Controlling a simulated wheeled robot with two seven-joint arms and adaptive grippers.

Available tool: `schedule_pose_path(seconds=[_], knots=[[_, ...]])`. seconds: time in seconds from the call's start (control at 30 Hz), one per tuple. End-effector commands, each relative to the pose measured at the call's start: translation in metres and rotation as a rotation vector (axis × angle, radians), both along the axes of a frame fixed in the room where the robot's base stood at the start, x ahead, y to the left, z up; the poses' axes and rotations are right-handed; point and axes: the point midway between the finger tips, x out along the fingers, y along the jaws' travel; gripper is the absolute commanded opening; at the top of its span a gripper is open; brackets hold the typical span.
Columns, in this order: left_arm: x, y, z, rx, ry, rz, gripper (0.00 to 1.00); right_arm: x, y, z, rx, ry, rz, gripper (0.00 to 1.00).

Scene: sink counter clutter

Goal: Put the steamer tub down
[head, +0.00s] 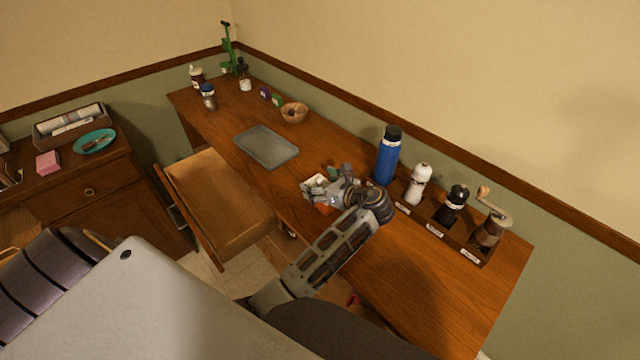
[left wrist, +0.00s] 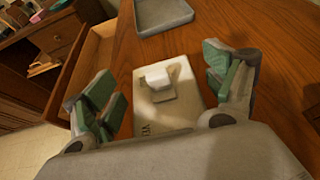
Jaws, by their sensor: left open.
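The steamer tub looks like a pale, boxy thing with a raised grip on its lid, and it shows best in the left wrist view (left wrist: 145,114). It appears to rest on the wooden counter (head: 400,270) close to the front edge. My right gripper is not in view.
A grey tray (head: 267,147) lies left of the tub, with an open drawer (head: 220,200) below the front edge. A blue bottle (head: 388,155) and a rack with a white mill (head: 418,184) and a black mill (head: 452,204) stand behind. A wooden bowl (head: 294,112) is farther back.

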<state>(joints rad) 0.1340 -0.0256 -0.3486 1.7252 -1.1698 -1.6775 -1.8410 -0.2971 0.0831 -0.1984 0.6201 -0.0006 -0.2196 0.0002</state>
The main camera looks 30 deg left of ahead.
Motion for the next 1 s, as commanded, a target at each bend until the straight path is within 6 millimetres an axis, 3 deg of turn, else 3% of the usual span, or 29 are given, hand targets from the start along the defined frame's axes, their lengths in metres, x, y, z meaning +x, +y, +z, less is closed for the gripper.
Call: schedule_pose_path(seconds=[0.2, 1.0], knots=[[-0.002, -0.006, 0.004, -0.001, 0.001, 0.0, 0.85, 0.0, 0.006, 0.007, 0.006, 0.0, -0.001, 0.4], [-0.016, -0.043, 0.021, -0.001, 0.001, 0.0, 0.85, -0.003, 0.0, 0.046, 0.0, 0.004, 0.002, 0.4]])
